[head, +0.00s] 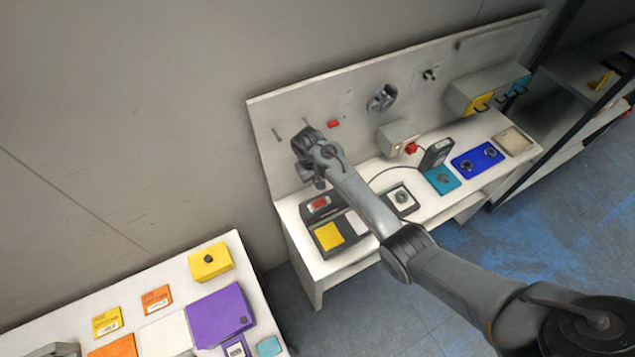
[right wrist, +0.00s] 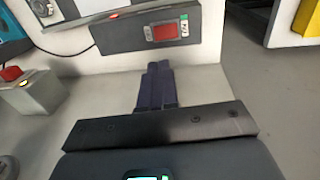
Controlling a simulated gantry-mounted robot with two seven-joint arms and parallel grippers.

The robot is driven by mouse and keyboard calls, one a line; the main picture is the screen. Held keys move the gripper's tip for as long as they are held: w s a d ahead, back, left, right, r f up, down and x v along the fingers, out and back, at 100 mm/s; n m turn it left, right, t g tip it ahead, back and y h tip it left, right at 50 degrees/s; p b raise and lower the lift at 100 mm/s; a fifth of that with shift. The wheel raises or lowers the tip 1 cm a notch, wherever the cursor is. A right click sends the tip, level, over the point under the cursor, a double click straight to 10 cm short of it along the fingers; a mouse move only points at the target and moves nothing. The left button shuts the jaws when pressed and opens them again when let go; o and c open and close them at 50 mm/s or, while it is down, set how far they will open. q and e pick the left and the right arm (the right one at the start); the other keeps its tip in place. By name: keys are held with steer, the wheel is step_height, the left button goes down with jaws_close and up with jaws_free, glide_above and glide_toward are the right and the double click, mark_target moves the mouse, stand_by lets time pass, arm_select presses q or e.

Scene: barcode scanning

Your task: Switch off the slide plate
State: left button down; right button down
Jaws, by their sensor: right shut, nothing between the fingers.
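A dark device (head: 311,210) with a red display stands at the left end of the workbench, with a yellow square and a pale square in front of it. I cannot tell for sure that it is the slide plate. My left gripper is not in view.
A box with a red button (head: 411,149) stands mid-bench; it also shows in the right wrist view (right wrist: 12,73). Right of it are a dark upright device (head: 436,154) and a blue tray (head: 477,160). A second table with a purple box (head: 220,315) is at lower left.

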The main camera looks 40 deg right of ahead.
steer(key=b, duration=0.2)
glide_above(322, 201)
steer(key=a, duration=0.1)
step_height(322, 201, down, 7)
steer(key=shift+w+r, duration=0.1)
step_height(322, 201, down, 3)
steer(key=b, duration=0.3)
steer(key=shift+d+f, duration=0.15)
steer(key=shift+f, duration=0.05)
step_height(322, 201, down, 2)
steer(key=b, duration=0.2)
steer(key=shift+d+b, duration=0.15)
steer(key=shift+b, duration=0.2)
steer(key=shift+f, duration=0.1)
